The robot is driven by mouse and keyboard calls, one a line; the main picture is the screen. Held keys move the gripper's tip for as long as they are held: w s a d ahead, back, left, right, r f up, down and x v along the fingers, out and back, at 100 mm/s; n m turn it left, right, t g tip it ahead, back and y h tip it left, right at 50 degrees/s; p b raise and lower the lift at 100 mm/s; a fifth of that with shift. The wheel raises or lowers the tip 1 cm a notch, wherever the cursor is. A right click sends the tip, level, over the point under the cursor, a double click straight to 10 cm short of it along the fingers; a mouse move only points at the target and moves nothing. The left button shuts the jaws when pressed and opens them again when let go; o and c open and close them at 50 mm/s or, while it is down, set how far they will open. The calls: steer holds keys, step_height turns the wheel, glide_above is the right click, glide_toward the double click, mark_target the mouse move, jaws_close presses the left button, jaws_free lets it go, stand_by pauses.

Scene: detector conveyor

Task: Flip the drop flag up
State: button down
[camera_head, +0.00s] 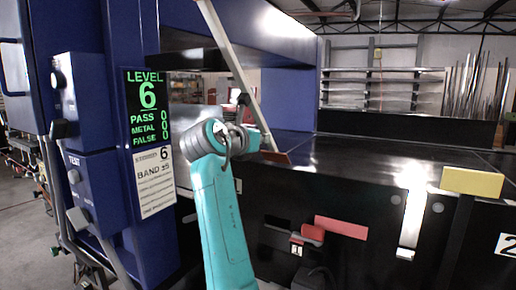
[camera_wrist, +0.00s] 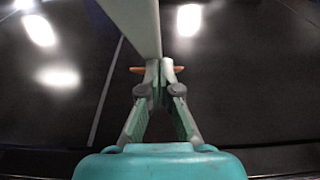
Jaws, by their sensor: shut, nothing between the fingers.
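No part in view is labelled as the drop flag, so I cannot tell for sure which it is. A pale diagonal bar (camera_head: 234,62) slopes down to the conveyor, with a small brown-orange plate (camera_head: 275,157) at its foot. The bar (camera_wrist: 135,20) also shows at the top of the wrist view. My gripper (camera_wrist: 158,66) is shut and empty, its fingertips close to the bar; orange pieces show either side of the tips. I cannot tell whether they touch.
The dark conveyor (camera_head: 345,150) runs across under a blue housing. A red plate (camera_head: 341,227) and red lever (camera_head: 312,234) sit on its front. A yellow plate (camera_head: 472,181) stands at right. A blue control panel with a green display (camera_head: 148,108) stands left.

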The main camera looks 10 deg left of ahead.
steer(key=shift+w+d+r+t, duration=0.3)
steer(key=shift+w+r+t, duration=0.2)
steer(key=shift+w, duration=0.3)
steer(key=w+r+t, duration=0.1)
steer(key=w+d+r+t+h, duration=0.1)
steer(key=w+r, duration=0.1)
steer(key=w+r+t, duration=0.1)
steer(key=r+t, duration=0.1)
steer(key=shift+w+d+r+h, duration=0.15)
steer(key=shift+w+d+h, duration=0.15)
steer(key=shift+d+h, duration=0.1)
step_height(320, 180, up, 7)
steer(key=w+t, duration=0.2)
steer(key=shift+w+d+t+h, duration=0.3)
steer(key=shift+w+d+h, duration=0.1)
steer(key=shift+d, duration=0.05)
